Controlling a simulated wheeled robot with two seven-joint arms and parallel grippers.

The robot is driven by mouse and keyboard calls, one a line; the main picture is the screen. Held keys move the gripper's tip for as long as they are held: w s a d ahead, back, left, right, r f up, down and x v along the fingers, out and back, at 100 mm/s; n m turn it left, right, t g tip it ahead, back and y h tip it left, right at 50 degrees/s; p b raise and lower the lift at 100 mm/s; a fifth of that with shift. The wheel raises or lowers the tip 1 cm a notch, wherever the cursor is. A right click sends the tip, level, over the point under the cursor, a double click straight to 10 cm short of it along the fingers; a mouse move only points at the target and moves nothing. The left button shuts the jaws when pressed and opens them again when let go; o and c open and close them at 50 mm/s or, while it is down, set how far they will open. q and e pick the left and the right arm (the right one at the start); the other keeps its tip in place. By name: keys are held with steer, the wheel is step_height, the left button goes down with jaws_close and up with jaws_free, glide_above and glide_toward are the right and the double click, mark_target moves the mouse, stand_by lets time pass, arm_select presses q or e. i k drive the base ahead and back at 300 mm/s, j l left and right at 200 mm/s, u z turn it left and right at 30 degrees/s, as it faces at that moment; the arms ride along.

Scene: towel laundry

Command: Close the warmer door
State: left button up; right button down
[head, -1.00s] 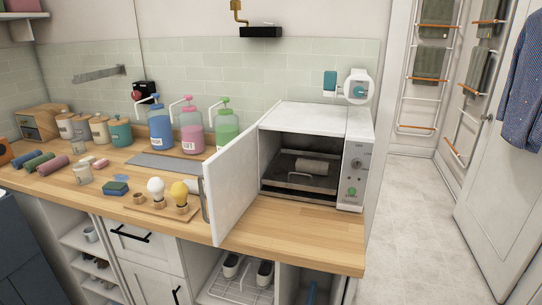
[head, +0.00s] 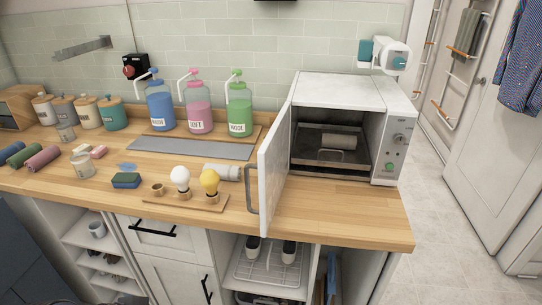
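The warmer (head: 352,88) is a white box oven at the right end of the wooden counter. Its door (head: 274,165) stands wide open, swung out toward the front from the left side of the opening. A grey bar handle (head: 252,189) is on the door's outer face, near its free edge. Inside, a rolled light towel (head: 339,142) lies on a dark tray (head: 309,156) with a wire handle. The control panel (head: 394,147) with a knob and a green button is right of the opening. Neither of my grippers shows in the head view.
A small board (head: 213,207) with a white and a yellow bulb stands left of the door. A rolled towel (head: 222,172) lies just behind them. Pump bottles (head: 198,113) stand at the back. The counter before the warmer (head: 340,212) is clear.

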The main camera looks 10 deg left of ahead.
mark_target(272, 166)
steer(key=i+j+z, duration=0.15)
steer(key=j+z, duration=0.15)
steer(key=j, duration=0.35)
steer(key=j+z, duration=0.35)
steer(key=j, duration=0.3)
steer(key=i, duration=0.25)
steer(key=k+j, duration=0.1)
steer(key=k+z, duration=0.05)
steer(key=k, duration=0.05)
